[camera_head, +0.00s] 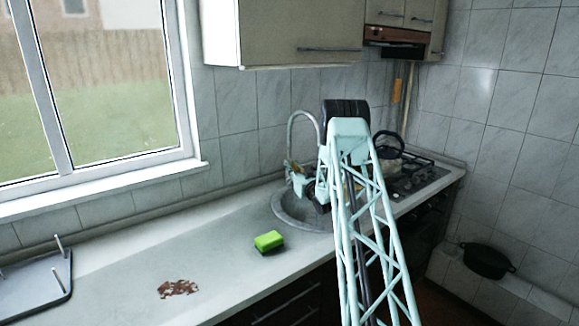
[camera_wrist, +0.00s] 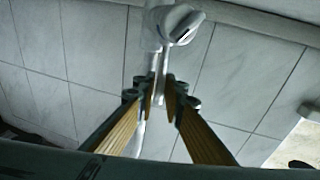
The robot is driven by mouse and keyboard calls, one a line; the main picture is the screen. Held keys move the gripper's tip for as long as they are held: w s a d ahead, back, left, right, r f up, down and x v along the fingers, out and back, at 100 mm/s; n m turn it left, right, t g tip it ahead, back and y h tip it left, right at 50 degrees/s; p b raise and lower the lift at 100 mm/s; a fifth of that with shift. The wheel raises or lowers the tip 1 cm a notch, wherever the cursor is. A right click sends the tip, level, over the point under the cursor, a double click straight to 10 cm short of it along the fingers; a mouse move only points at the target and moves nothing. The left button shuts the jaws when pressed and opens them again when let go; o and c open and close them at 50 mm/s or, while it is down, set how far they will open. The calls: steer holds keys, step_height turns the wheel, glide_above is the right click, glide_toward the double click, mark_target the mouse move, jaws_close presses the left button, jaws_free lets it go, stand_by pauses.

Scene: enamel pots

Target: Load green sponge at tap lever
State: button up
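The green sponge (camera_head: 269,241) lies flat on the counter, left of and in front of the sink, apart from my gripper. The tap (camera_head: 301,130) stands behind the round sink; its grey body and spout (camera_wrist: 172,22) are at the top of the wrist view. A thin pale piece, seemingly the tap lever (camera_wrist: 161,78), hangs below the tap body between my fingertips. My gripper (camera_wrist: 162,92) has its two yellow-padded fingers on either side of this piece, close together. I cannot tell whether they touch it. In the head view my arm partly hides the gripper (camera_head: 298,180).
A brown crumbly stain (camera_head: 178,288) marks the counter left of the sponge. A dark tray or rack with pegs (camera_head: 35,290) is at the far left. A kettle (camera_head: 402,162) stands on the stove (camera_head: 425,178) to the right. Cabinets (camera_head: 290,32) hang above.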

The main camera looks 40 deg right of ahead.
steer(key=shift+s, duration=0.15)
steer(key=v, duration=1.1)
steer(key=shift+s, duration=0.3)
steer(key=shift+a, duration=0.15)
stand_by(0.5)
